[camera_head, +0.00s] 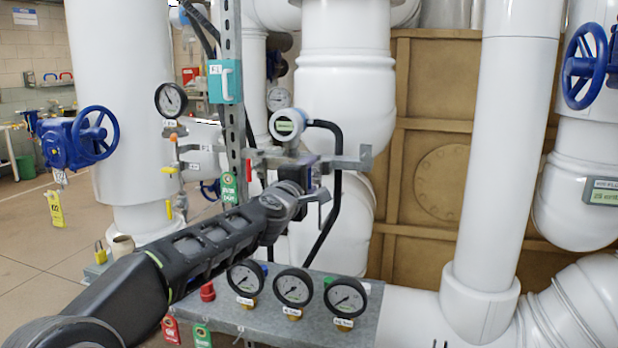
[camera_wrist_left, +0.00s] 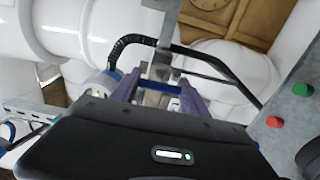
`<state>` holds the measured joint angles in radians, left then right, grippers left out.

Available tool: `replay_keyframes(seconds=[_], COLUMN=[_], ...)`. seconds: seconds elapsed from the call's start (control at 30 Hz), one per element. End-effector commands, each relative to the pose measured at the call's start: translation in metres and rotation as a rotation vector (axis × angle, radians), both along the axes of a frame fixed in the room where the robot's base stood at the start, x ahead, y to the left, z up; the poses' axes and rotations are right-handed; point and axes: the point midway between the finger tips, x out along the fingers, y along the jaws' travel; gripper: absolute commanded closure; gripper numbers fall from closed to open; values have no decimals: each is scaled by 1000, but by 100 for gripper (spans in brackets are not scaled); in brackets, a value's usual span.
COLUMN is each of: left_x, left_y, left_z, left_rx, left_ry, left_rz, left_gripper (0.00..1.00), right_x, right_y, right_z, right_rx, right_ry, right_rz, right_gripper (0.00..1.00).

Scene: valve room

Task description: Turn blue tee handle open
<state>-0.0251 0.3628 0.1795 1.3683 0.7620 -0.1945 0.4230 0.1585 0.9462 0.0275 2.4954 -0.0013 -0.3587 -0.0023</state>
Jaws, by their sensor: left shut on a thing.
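The blue tee handle (camera_wrist_left: 165,87) shows in the left wrist view as a short blue bar between the two purple-grey fingers of my left gripper (camera_wrist_left: 160,92). The fingers are shut on it. In the head view my left gripper (camera_head: 312,172) is at the grey metal bracket behind the gauges, just below a round meter with a green display (camera_head: 287,125). There the gripper and wrist hide most of the handle, and its angle cannot be told. My right gripper is in neither view.
Three dial gauges (camera_head: 293,287) stand on a grey metal box (camera_head: 395,300) in front. A black hose (camera_head: 337,200) curves close to the right of the gripper. A metal post (camera_head: 233,90) stands to its left. Thick white pipes (camera_head: 495,150) and blue handwheels (camera_head: 95,134) surround the area.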

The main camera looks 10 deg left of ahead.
Motion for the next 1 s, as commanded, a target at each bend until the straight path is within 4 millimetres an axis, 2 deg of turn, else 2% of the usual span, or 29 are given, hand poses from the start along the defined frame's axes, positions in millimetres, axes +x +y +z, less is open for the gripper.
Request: replay_keyframes(seconds=[0.07, 0.1, 0.33, 0.67, 0.87, 1.0], left_x=[0, 0, 0, -3, -26, -50], left_y=[0, 0, 0, 0, 2, 4], left_z=[-1, -1, -1, -1, -2, -1], left_rx=[-3, -3, -1, 0, 0, 1], left_ry=[2, 2, 1, 0, -1, -1], left_rz=[1, 1, 0, 0, 0, 1], left_gripper=[88, 44, 25, 25, 25, 25], right_x=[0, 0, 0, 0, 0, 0], right_y=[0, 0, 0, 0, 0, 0], right_z=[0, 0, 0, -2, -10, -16], right_rx=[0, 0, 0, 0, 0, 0], right_ry=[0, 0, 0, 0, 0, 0], right_rz=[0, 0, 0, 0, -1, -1], right_gripper=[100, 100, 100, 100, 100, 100])
